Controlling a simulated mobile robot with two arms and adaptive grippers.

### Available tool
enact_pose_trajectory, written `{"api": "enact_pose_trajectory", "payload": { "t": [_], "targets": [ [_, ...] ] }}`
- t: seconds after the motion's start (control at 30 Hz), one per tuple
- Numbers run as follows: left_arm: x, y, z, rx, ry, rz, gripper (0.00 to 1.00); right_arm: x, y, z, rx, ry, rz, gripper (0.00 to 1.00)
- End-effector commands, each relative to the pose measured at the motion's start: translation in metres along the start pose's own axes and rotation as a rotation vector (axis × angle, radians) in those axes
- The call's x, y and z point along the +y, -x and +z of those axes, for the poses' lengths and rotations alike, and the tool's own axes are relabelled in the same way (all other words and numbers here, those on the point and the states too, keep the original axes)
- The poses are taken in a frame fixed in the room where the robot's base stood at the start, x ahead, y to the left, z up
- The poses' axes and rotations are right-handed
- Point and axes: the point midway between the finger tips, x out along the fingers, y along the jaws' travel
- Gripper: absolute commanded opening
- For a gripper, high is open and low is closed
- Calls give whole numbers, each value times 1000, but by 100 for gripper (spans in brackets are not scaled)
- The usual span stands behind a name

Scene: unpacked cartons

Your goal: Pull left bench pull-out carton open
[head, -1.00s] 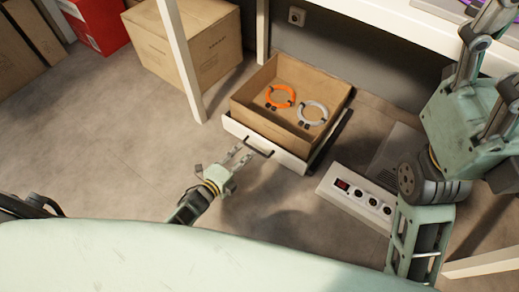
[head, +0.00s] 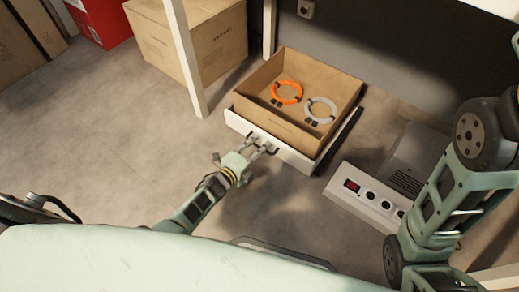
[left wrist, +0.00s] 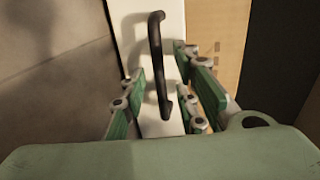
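The pull-out carton (head: 345,95) is an open brown box with a white front panel (head: 299,160), sticking out from under the bench. An orange cable ring (head: 288,92) and a grey one (head: 321,110) lie inside it. The dark bar handle (left wrist: 156,50) on the white front shows clearly in the left wrist view. My left gripper (head: 264,145) is at the handle in the head view. In the left wrist view its fingers (left wrist: 162,75) are spread on either side of the handle, with gaps visible. My right gripper is out of view.
A white bench leg (head: 184,60) stands left of the carton, with a closed brown carton (head: 205,40) behind it.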

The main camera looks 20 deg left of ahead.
Motion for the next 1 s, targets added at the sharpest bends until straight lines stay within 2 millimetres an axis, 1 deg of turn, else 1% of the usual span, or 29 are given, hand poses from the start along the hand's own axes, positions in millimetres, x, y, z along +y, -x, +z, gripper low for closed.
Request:
{"api": "enact_pose_trajectory", "payload": {
  "t": [0.03, 0.1, 0.37, 0.7, 1.0],
  "targets": [
    [1, -4, 0, 0, -1, -1, 28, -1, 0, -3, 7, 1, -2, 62],
    [1, -7, 0, 0, -1, 0, 28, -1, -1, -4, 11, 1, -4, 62],
    [-1, -8, 0, 0, 0, 0, 28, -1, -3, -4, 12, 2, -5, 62],
    [-1, -7, 0, 0, 0, 0, 0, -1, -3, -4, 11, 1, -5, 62],
    [-1, -7, 0, 0, 0, 0, 0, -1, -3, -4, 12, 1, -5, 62]
  ]
}}
